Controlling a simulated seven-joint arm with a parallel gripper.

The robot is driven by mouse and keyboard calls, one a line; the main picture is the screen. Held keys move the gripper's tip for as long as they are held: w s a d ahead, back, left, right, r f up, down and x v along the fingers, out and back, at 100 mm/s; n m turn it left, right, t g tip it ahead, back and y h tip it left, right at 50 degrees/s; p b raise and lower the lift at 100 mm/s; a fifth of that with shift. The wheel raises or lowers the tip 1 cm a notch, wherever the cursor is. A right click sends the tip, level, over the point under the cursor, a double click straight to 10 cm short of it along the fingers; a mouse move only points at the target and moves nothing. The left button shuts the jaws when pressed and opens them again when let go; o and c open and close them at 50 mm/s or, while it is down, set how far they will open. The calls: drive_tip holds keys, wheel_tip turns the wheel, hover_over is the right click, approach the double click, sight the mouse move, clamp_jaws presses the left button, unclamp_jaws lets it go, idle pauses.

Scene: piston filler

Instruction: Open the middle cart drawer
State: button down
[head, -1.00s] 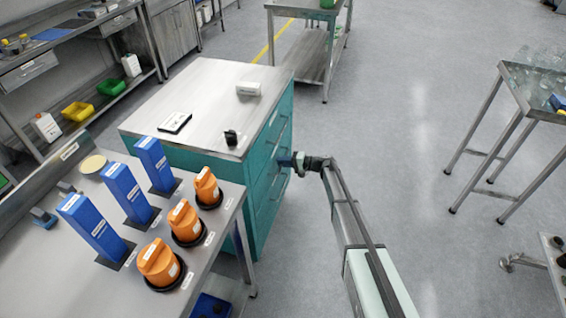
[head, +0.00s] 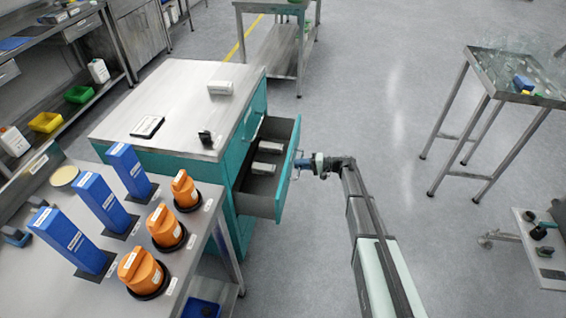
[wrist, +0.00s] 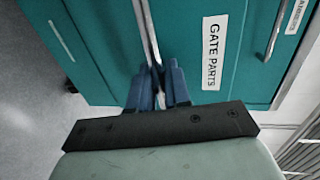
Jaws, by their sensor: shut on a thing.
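The teal cart (head: 150,150) with a steel top stands left of centre in the head view. One of its drawers (head: 265,165) is pulled out to the right, showing its grey inside with some pale blocks in it. My gripper (head: 302,164) is at the front of this drawer. In the wrist view my gripper's blue fingers (wrist: 158,90) are shut on the drawer's metal handle (wrist: 150,40). A label reading "GATE PARTS" (wrist: 214,52) is on the teal front beside the handle. The drawers below are partly hidden by the open one.
A steel bench (head: 205,235) with blue boxes and orange-capped items stands at the front left, close to the cart. A steel table (head: 515,70) stands at the right. The floor (head: 390,120) between cart and table is clear.

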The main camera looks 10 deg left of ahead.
drive_tip(key=f+v, duration=0.3)
drive_tip(key=v, duration=1.1)
drive_tip(key=shift+d, duration=0.6)
drive_tip(key=c, duration=1.3)
unclamp_jaws()
drive_tip(key=shift+c, duration=0.2)
drive_tip(key=shift+d, duration=0.1)
drive_tip(key=v, duration=1.3)
drive_tip(key=shift+d, duration=0.3)
drive_tip(key=shift+r, duration=0.1)
